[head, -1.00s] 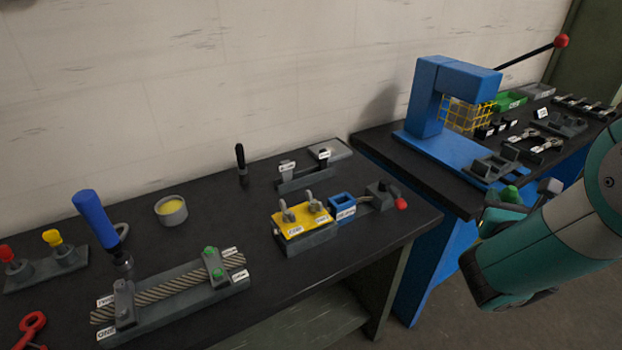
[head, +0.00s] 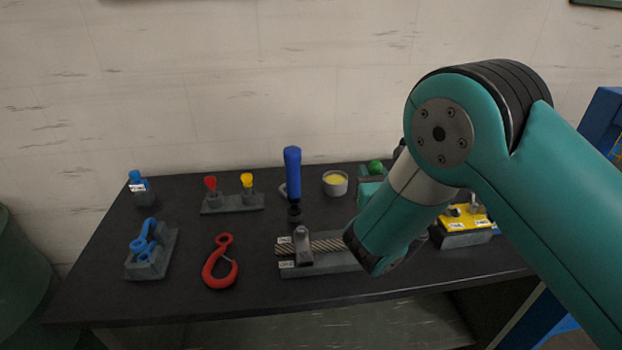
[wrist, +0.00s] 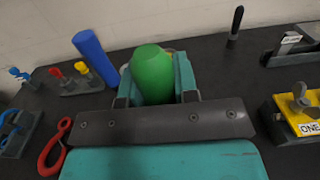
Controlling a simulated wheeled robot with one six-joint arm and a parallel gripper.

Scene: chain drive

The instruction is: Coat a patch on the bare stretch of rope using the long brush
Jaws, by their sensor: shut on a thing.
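The rope (head: 328,245) lies along a grey stand on the black bench, with a grey clamp (head: 302,247) at its left. My forearm hides its right part in the head view, and my gripper hides it in the wrist view. My gripper (head: 372,188) is shut on a green-handled tool (head: 376,166), whose rounded green end also shows between the teal fingers in the wrist view (wrist: 153,76). The tool's lower end is hidden, so I cannot tell if it is the long brush. A round tin (head: 335,187) of yellow paste stands left of my gripper, partly hidden in the wrist view.
A tall blue-handled tool (head: 292,162) stands behind the rope stand. Red and yellow knobs on a rack (head: 232,202), a red hook (head: 220,262) and a blue shackle (head: 147,240) are left. A yellow-topped block (head: 465,222) is right. A black upright handle (wrist: 235,25) stands behind.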

